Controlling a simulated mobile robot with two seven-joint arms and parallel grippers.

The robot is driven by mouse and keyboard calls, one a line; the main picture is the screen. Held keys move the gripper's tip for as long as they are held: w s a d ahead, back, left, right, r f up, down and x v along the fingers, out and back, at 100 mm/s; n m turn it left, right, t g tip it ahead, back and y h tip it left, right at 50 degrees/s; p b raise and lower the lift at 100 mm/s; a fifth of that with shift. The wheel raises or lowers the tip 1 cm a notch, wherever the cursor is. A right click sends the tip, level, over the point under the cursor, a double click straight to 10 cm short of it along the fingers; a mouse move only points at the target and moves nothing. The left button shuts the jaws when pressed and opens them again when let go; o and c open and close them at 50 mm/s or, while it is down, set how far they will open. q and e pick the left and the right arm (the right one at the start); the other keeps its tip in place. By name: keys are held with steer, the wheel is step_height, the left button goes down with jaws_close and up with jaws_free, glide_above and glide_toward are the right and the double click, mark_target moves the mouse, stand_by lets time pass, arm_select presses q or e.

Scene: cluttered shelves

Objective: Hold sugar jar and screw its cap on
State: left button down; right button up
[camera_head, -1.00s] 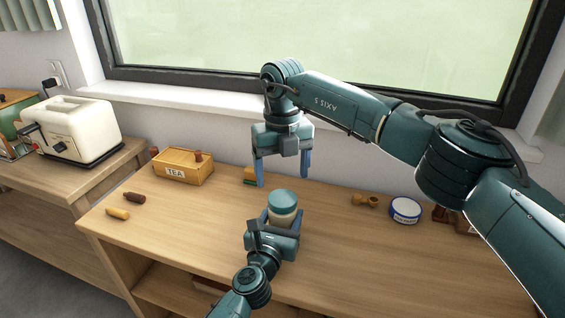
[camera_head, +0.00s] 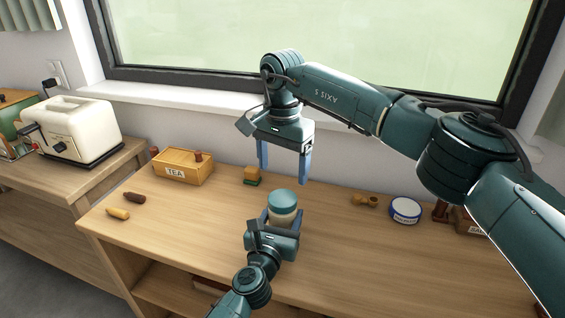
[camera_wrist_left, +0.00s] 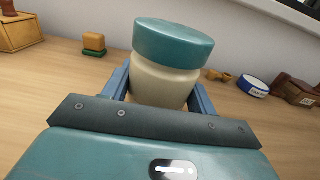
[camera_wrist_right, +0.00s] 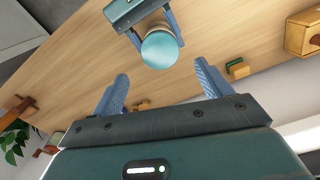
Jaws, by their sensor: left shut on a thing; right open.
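The sugar jar (camera_head: 283,216) is cream-coloured and stands upright over the wooden counter. Its teal cap (camera_head: 282,199) sits on top of the jar; how tightly it is screwed cannot be seen. My left gripper (camera_head: 283,221) is shut on the jar body from the front, with one finger on each side, as the left wrist view shows around the jar (camera_wrist_left: 160,85). My right gripper (camera_head: 284,172) is open and empty, above and behind the jar, fingers pointing down. In the right wrist view the cap (camera_wrist_right: 160,48) lies beyond its open fingertips (camera_wrist_right: 162,85).
A round blue-white tin (camera_head: 405,210) and a small wooden item (camera_head: 366,200) lie to the right. A toaster (camera_head: 75,130) stands on the left counter.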

mark_target(282, 198)
steer(key=n, duration=0.3)
steer(key=shift+r, duration=0.1)
steer(key=shift+f, duration=4.05)
